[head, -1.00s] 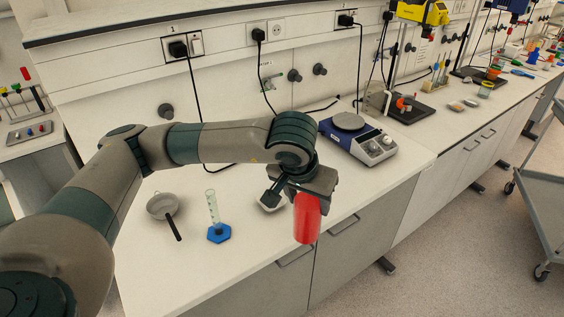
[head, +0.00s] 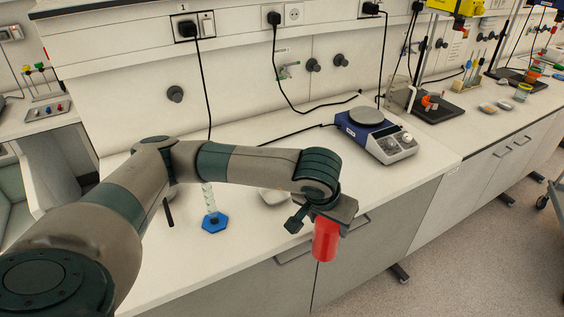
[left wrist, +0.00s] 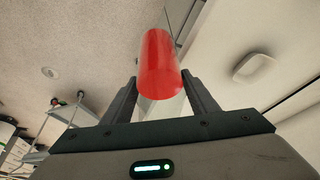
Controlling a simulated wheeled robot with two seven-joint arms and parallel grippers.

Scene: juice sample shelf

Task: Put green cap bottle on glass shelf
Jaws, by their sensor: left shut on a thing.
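My left gripper (head: 328,213) is shut on a red bottle (head: 325,242), held in front of the counter's front edge and pointing downward. In the left wrist view the same red bottle (left wrist: 160,65) sits between the two fingers of the gripper (left wrist: 160,97). No green cap shows on it in either view. No glass shelf can be made out. My right gripper is not in view.
A white counter (head: 150,275) lies behind my left arm. On it stand a cylinder with a blue base (head: 214,223), a pale dish (head: 273,195) and a blue-and-white hotplate (head: 376,135). Grey floor (head: 470,235) is open at the right.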

